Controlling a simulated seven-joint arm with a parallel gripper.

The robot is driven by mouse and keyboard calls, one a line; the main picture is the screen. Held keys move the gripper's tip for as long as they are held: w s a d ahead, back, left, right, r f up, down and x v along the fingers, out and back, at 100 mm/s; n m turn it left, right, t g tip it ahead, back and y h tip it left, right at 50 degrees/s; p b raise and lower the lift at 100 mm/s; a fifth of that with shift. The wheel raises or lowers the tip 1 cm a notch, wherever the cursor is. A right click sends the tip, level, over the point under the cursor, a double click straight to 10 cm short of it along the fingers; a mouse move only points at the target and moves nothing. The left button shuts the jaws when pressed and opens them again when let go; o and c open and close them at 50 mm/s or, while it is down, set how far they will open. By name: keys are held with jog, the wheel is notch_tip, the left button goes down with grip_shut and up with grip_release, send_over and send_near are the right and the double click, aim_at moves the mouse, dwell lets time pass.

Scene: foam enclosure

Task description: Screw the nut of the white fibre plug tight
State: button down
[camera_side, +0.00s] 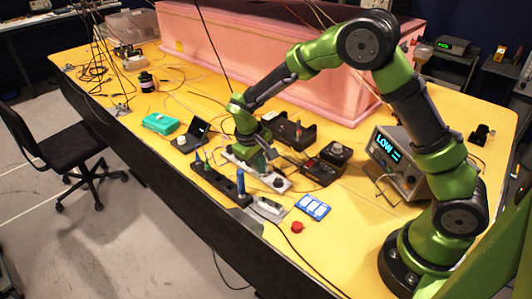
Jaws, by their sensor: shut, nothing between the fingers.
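My arm reaches over the yellow table from the right, and my gripper (262,162) points down just above a narrow white plate (240,163) at mid-table. The gripper is small in this view; it is shut and empty. A dark round part (279,182) sits on the right end of the white plate. The white fibre plug and its nut are too small to make out, and the wrist hides part of the plate. I cannot tell whether the fingers touch anything.
A black rack (213,182) with upright tools stands in front of the plate. A black open box (293,133) and dark devices (318,172) lie close behind and right. A pink foam enclosure (270,65) fills the back.

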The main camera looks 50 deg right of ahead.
jog(key=shift+w+d, duration=0.35)
jog(key=shift+w, duration=0.05)
jog(key=shift+a, duration=0.15)
jog(key=shift+w+a, duration=0.15)
jog(key=shift+a, duration=0.15)
jog(key=d+v, duration=0.1)
jog(key=v, duration=0.4)
jog(key=shift+r, duration=0.55)
jog(key=s+r+m+t+y, duration=0.2)
jog(key=s+r, duration=0.5)
jog(key=s, duration=0.4)
jog(key=s+r+m+t+y, duration=0.2)
jog(key=s+r+t, duration=0.3)
jog(key=s+r, duration=0.3)
jog(key=s, duration=0.3)
jog(key=shift+y, duration=0.4)
